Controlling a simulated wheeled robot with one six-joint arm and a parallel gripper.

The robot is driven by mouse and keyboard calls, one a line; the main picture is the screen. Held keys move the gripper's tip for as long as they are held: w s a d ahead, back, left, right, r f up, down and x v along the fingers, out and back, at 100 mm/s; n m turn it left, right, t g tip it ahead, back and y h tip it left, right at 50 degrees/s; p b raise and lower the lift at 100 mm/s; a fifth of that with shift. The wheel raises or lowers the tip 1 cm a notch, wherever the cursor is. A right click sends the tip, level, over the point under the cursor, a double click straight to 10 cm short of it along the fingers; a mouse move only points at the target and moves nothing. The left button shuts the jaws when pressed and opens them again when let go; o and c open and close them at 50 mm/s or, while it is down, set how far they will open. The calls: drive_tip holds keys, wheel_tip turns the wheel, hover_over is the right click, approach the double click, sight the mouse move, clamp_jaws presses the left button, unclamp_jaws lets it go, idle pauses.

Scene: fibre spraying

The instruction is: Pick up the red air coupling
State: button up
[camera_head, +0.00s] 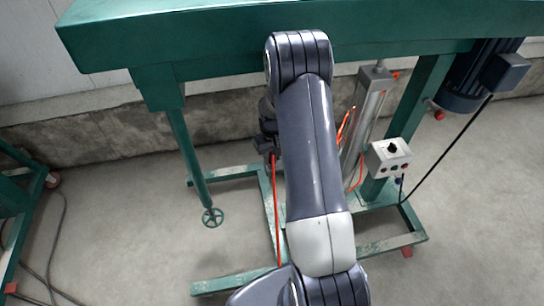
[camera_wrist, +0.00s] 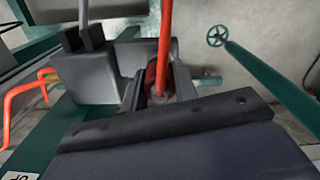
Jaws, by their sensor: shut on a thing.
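The red air coupling (camera_wrist: 151,78) shows in the wrist view as a dark red piece between the jaws of my gripper (camera_wrist: 158,88). My gripper is shut on it. A red-orange hose (camera_wrist: 165,40) runs from the coupling to the top of that view. In the head view my gripper (camera_head: 267,143) is partly hidden behind my arm, beneath the green beam. The hose (camera_head: 276,205) hangs down from it there. The coupling itself cannot be made out in the head view.
A green machine frame (camera_head: 300,15) spans the top, with a handwheel (camera_head: 212,217) at left. A grey cylinder (camera_head: 365,115) with orange tubes and a control box (camera_head: 388,157) stand right of my arm. A motor (camera_head: 478,75) is farther right. Open floor lies at left.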

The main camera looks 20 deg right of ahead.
drive_tip(key=shift+r, duration=0.5)
wheel_tip(320, 180, up, 2)
drive_tip(key=shift+r+b, duration=0.1)
drive_tip(key=shift+b, duration=0.45)
drive_tip(key=s+a+r+b, duration=0.1)
drive_tip(key=s+a+b, duration=0.1)
drive_tip(key=s, duration=1.5)
drive_tip(key=shift+s+a+r+b, duration=0.15)
drive_tip(key=shift+s+a+b, duration=0.2)
drive_tip(key=shift+a, duration=0.45)
